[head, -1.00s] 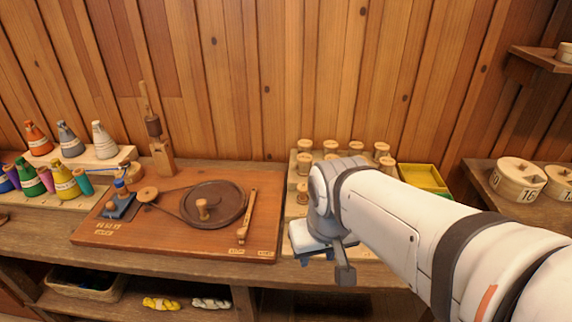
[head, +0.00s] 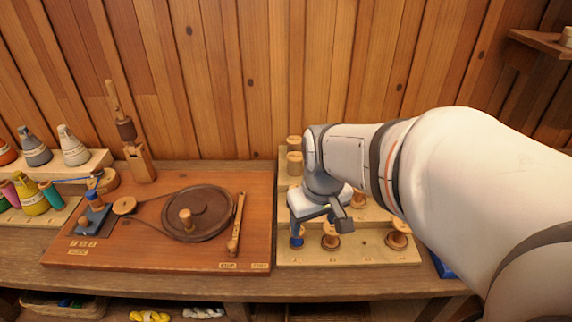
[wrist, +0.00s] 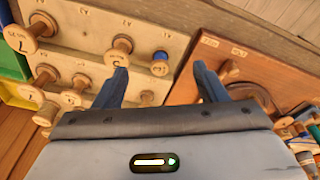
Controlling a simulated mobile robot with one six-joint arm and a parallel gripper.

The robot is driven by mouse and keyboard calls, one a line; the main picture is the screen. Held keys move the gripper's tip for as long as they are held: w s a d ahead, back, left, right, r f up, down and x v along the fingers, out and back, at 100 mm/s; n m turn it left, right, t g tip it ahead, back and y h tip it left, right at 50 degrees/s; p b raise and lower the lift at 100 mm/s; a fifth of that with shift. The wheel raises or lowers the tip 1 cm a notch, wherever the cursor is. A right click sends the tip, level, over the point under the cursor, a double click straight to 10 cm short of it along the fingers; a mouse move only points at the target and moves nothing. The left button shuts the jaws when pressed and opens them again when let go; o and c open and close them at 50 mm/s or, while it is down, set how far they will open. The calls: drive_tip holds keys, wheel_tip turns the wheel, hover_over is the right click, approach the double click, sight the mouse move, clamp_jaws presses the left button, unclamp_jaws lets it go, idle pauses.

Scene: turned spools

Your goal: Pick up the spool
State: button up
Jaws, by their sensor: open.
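Several turned spools stand on a pale stepped rack (head: 350,254). On its front step are a spool wound with blue (head: 297,239), a bare-looking wooden spool (head: 330,240) and another wooden spool (head: 397,239) farther right. The blue-wound spool (wrist: 160,64) and the wooden spool (wrist: 121,46) also show in the wrist view, near the fingertips. My gripper (head: 322,214) is open and empty above the front step, with its two fingers (wrist: 163,78) apart in the wrist view. My arm hides part of the rack. Which spool the task means cannot be told.
Left of the rack is a wooden winding board (head: 130,248) with a dark round wheel (head: 200,213) and a peg. Coloured thread cones (head: 73,148) stand at the far left. A plank wall (head: 220,80) rises behind. A blue bin (head: 440,266) lies to the right.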

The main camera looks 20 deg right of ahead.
sight(333, 229)
drive_tip(key=shift+o, duration=1)
drive_tip(key=w+d+f+n, duration=0.1)
drive_tip(key=w+d+f, duration=0.1)
drive_tip(key=d+f, duration=0.1)
drive_tip(key=w+d+f+n+g+b, duration=0.1)
drive_tip(key=w+d+f, duration=0.2)
drive_tip(key=f, duration=0.1)
drive_tip(key=w+d+f+n, duration=0.1)
drive_tip(key=w+d+f, duration=0.1)
drive_tip(key=d+f, duration=0.1)
drive_tip(key=shift+w+d+f+g, duration=0.25)
drive_tip(key=shift+w+f+g, duration=0.05)
drive_tip(key=shift+g, duration=0.1)
drive_tip(key=shift+d+f, duration=0.1)
drive_tip(key=shift+f, duration=0.25)
drive_tip(key=f, duration=0.7)
drive_tip(key=shift+w+a+f, duration=0.15)
drive_tip(key=shift+a, duration=0.05)
drive_tip(key=shift+c, duration=0.6)
drive_tip(key=c, duration=1)
drive_tip(key=shift+o, duration=0.2)
